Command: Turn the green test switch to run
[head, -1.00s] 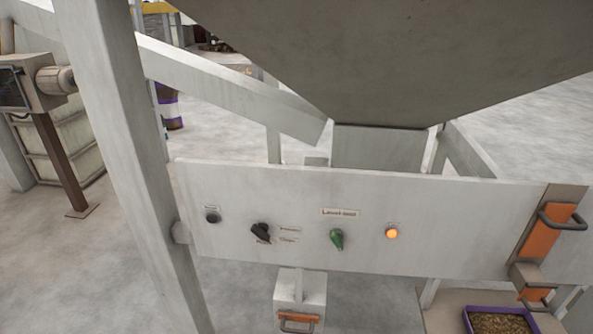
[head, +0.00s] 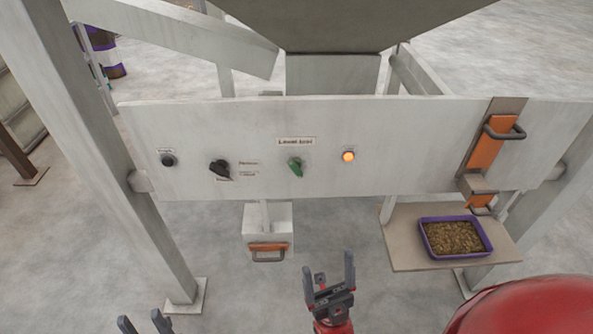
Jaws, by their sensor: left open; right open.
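The green test switch (head: 295,167) is a small knob on the pale panel (head: 400,150), under a label reading "Level test" (head: 296,142). It looks tilted a little off upright. An orange lamp (head: 348,156) glows to its right. My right gripper (head: 330,270) is open and empty, below the panel and a little right of the switch, apart from it. My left gripper (head: 145,322) shows only its fingertips at the bottom edge, left of the switch; it is open, with the rest out of frame.
A black selector knob (head: 219,168) and a dark button (head: 168,160) sit left on the panel. An orange-handled slide (head: 487,140) is at right. A purple tray of pellets (head: 455,237) stands on a shelf (head: 405,247). A box with an orange handle (head: 267,232) hangs below the panel.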

